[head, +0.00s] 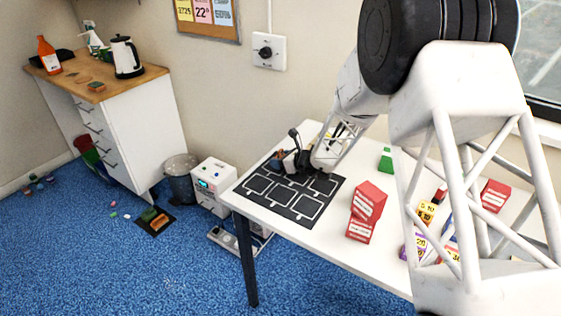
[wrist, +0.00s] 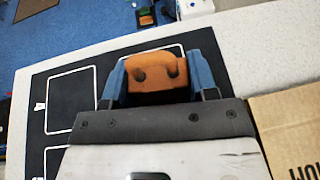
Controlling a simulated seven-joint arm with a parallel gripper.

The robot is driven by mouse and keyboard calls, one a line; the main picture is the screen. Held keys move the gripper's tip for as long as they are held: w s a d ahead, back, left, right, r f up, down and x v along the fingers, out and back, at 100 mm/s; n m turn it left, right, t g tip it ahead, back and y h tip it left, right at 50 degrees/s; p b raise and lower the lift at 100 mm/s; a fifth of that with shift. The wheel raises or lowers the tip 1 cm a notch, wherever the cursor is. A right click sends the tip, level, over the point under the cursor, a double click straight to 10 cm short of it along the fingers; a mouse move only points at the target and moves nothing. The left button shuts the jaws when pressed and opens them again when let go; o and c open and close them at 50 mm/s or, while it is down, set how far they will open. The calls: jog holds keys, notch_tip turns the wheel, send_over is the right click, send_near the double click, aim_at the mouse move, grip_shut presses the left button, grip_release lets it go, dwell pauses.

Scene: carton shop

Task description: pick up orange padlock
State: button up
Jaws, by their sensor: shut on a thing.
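The orange padlock (wrist: 157,72) is in the wrist view, between the two blue fingers of my gripper (wrist: 161,66). The fingers are shut on its sides. The padlock is over the black mat with white outlined squares (wrist: 42,90), near the mat's edge; I cannot tell from this view whether it touches the mat. In the head view my gripper (head: 279,159) is low over the far left part of the same mat (head: 265,203). The padlock is too small there to make out clearly.
Red boxes (head: 364,208) stand on the white table (head: 318,238) right of the mat, with a green block (head: 386,160) behind and several coloured boxes farther right. A cardboard box (wrist: 288,125) is close at the right in the wrist view. The table's left edge is near my gripper.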

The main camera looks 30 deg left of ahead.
jog(key=shift+r, duration=0.1)
jog(key=shift+c, duration=0.3)
jog(key=shift+r, duration=4.95)
